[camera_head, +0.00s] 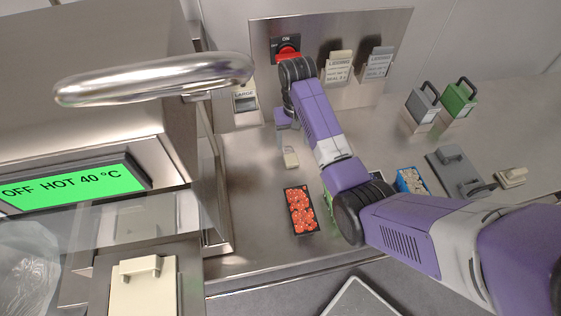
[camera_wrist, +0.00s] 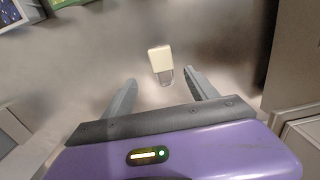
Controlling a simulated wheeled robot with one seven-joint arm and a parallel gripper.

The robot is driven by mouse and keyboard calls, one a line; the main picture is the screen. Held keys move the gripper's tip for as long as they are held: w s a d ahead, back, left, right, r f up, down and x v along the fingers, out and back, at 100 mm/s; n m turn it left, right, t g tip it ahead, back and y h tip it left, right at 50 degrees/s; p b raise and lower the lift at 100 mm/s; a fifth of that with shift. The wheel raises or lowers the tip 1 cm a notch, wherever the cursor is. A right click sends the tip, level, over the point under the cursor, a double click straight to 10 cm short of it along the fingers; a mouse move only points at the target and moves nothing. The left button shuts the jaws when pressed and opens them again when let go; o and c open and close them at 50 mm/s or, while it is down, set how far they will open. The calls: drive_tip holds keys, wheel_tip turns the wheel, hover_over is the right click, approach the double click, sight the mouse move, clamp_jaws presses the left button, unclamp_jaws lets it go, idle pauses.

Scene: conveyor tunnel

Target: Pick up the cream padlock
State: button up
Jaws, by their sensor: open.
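The cream padlock (camera_wrist: 160,59) lies on the steel surface in the wrist view, with its metal shackle toward my gripper. It also shows small in the head view (camera_head: 291,160), just below my gripper (camera_head: 287,142) in the picture. In the wrist view, my gripper (camera_wrist: 160,80) has its two grey fingers spread wide. The padlock's body is just beyond the fingertips, roughly centred, and its shackle reaches between them. Nothing is held. I cannot tell the height of the fingers above the surface.
A black tray of red items (camera_head: 301,210) is near the front edge, and a blue box (camera_head: 411,181) lies right of my arm. A steel panel with a red switch (camera_head: 288,52) is behind. A big metal handle (camera_head: 155,82) juts in at left.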

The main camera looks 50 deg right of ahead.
sight(291, 157)
drive_tip(key=f, duration=0.3)
drive_tip(key=shift+a+f, duration=0.2)
drive_tip(key=shift+a, duration=0.05)
drive_tip(key=shift+f+p, duration=0.55)
drive_tip(key=shift+f, duration=1.6)
clamp_jaws()
drive_tip(key=shift+r, duration=0.15)
